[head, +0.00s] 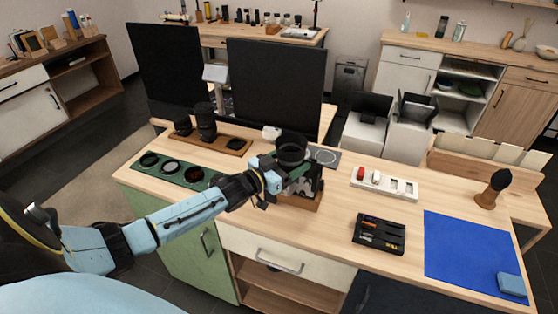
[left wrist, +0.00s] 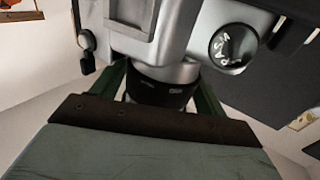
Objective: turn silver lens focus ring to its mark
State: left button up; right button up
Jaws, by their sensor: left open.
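A silver and black camera (left wrist: 175,40) fills the upper part of the left wrist view, with a black mode dial (left wrist: 233,46). Its short lens (left wrist: 160,92) points toward my gripper; its dark ring band carries small pale markings, too small to read. In the head view the camera is mostly hidden behind my gripper, above a wooden stand (head: 303,203). My left gripper (head: 297,174) is open at the camera. In the left wrist view its green fingers stand on either side of the lens; I cannot tell whether they touch it. My right gripper is not in view.
A wide black cylinder (head: 290,150) stands just behind my gripper. A lens tray (head: 235,144) and a green filter tray (head: 185,178) lie left. A battery charger (head: 385,185), black tool tray (head: 379,236), blue cloth (head: 465,245) and brush (head: 493,188) lie right. Monitors stand behind.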

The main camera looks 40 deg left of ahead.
pick_arm(q)
jog(key=v, duration=1.3)
jog(key=shift+p, duration=0.35)
